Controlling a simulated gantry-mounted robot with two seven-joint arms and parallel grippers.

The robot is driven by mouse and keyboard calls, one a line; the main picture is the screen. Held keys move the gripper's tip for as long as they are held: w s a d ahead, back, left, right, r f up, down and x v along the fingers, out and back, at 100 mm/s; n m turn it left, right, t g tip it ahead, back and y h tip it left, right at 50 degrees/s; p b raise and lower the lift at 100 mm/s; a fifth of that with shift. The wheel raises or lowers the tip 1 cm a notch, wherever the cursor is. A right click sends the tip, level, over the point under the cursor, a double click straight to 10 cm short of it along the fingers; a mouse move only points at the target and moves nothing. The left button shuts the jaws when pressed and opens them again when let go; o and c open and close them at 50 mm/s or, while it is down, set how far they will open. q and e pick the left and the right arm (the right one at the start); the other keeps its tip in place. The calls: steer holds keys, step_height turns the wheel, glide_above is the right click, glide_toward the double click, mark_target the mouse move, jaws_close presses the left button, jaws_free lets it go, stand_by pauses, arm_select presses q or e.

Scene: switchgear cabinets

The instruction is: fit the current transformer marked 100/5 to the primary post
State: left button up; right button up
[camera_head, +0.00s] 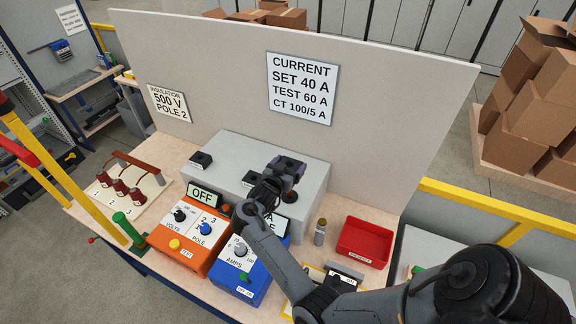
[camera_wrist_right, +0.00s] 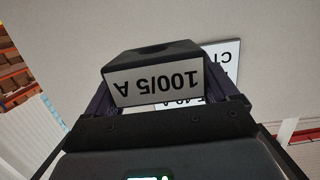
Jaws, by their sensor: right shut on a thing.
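My right gripper (camera_head: 286,167) is over the right part of the grey box (camera_head: 225,156). It is shut on the dark current transformer (camera_wrist_right: 150,54). In the right wrist view its white label reads 100/5 A, upside down, between the two fingers. In the head view the transformer is hard to tell apart from the fingers. A dark red round piece (camera_head: 290,197) shows on the box top just below the gripper; it may be the base of the primary post. I cannot tell whether the transformer touches it. My left gripper is not in view.
Two black blocks (camera_head: 200,160) (camera_head: 250,179) sit on the grey box. In front stand an orange tester (camera_head: 186,239) and a blue tester (camera_head: 236,262), partly behind my right arm. A red tray (camera_head: 363,242) is at the right. A panel (camera_head: 225,60) with signs rises behind.

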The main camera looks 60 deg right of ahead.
steer(key=shift+r, duration=0.1)
steer(key=shift+f+b, duration=1.2)
steer(key=shift+f, duration=0.5)
steer(key=shift+f+b, duration=0.85)
steer(key=shift+f, duration=0.4)
steer(key=shift+f, duration=0.2)
stand_by(0.3)
steer(key=shift+f+b, duration=0.75)
steer(key=shift+f, duration=0.15)
